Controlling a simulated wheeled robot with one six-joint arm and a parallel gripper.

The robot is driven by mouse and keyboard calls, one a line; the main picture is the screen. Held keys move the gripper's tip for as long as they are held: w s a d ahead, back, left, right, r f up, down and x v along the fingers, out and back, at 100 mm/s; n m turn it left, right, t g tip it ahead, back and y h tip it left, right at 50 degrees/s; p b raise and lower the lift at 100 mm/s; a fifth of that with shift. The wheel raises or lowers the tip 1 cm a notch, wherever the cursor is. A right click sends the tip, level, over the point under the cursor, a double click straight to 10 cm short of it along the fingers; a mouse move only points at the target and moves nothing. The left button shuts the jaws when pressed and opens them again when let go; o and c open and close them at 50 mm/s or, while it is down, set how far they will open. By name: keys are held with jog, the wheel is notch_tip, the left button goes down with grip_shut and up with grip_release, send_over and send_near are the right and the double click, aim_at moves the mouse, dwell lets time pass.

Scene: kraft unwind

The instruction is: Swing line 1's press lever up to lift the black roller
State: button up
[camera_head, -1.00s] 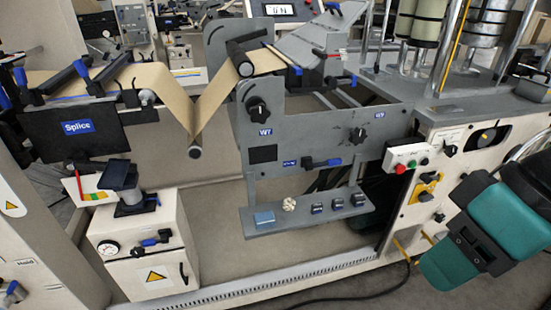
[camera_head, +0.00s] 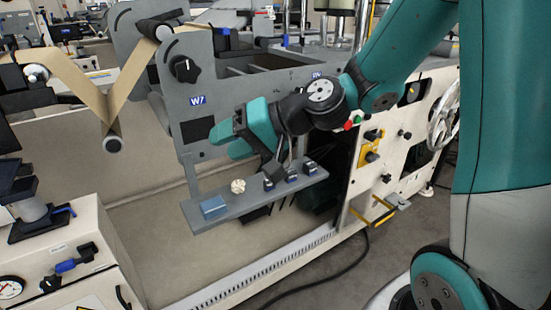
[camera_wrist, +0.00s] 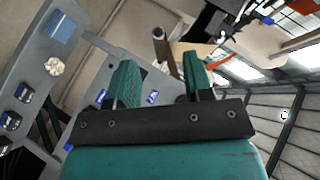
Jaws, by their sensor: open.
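My gripper (camera_head: 226,143) is open in front of the grey machine panel (camera_head: 228,98), fingers pointing left. Its teal fingers are apart and empty in the wrist view (camera_wrist: 160,70). A black lever with a blue end, seen earlier low on this panel, is hidden behind my gripper and wrist in the head view; I cannot tell whether it is line 1's press lever. A black roller (camera_head: 152,27) is at the panel's upper left, with brown paper web (camera_head: 130,68) running under it. I cannot tell whether it is lifted.
Below my gripper, a grey shelf (camera_head: 232,207) holds a blue block (camera_head: 214,206), a pale knobbly object (camera_head: 238,186) and several small dark items. A black knob (camera_head: 184,69) is on the panel. A cream cabinet (camera_head: 70,255) stands at lower left.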

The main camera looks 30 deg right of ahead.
jog(key=w+d+f+m+t+h+b, duration=0.3)
jog(key=d+f+m+b, duration=0.15)
jog(key=d, duration=0.45)
jog(key=w+d+f+m+t+h+b, duration=0.35)
jog(key=d+f+m, duration=0.25)
jog(key=d, duration=0.3)
jog(key=w+d+f+m+t+h+b, duration=0.25)
jog(key=d+f+m+t, duration=0.2)
jog(key=d, duration=0.45)
jog(key=shift+m+g+h, duration=0.3)
jog(key=shift+m+g, duration=0.1)
jog(key=w+p, duration=1.1)
jog(key=w+a+p, duration=0.1)
jog(key=w+p, duration=0.4)
jog(key=shift+w+a+f, duration=0.1)
jog(key=shift+w+f, duration=0.2)
jog(key=shift+w, duration=0.1)
grip_shut()
